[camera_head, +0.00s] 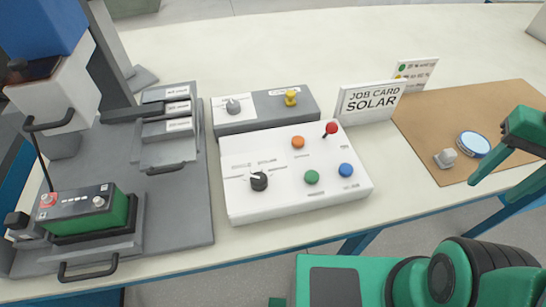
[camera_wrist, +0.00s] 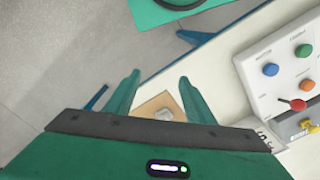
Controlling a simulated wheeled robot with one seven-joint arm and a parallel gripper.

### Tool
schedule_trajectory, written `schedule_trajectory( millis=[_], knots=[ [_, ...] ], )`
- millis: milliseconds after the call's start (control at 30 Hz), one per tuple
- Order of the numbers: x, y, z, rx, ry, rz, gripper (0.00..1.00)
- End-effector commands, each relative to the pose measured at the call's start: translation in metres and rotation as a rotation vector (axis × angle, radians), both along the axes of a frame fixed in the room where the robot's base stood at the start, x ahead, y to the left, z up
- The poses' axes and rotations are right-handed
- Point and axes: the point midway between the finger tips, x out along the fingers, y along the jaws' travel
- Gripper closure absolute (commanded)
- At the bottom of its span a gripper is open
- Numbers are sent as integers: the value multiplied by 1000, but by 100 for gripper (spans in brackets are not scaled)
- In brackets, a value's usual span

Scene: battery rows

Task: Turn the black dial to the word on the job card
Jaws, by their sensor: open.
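The black dial (camera_head: 259,181) sits on the left part of a white control panel (camera_head: 240,208) in the head view. Small words are printed around it, too small to read surely, and its setting cannot be told. The job card (camera_head: 370,102) stands behind the panel and reads "JOB CARD SOLAR". My gripper (camera_head: 497,158) shows at the right edge of the head view, well right of the panel and above the brown mat's area. In the wrist view my gripper (camera_wrist: 155,88) has its two fingers apart with nothing between them. The dial is not in the wrist view.
The panel also carries an orange button (camera_head: 298,142), a green button (camera_head: 312,177), a blue button (camera_head: 346,170) and a red-knobbed lever (camera_head: 331,128). A grey box (camera_head: 262,116) with a grey dial and yellow knob stands behind. A battery (camera_head: 78,210) sits left. A brown mat (camera_head: 430,125) lies right.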

Motion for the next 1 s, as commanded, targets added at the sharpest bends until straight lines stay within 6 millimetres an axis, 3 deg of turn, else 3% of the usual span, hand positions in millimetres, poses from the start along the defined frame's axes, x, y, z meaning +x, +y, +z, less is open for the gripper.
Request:
schedule_trajectory(
  millis=[267,533,767,1000],
  knots=[
    [71,67,14,-22,4,438,51],
    [116,168,23,-33,3,890,51],
    [122,273,25,-32,-1,1276,51],
    [91,384,22,-19,-5,1664,51]
  ],
)
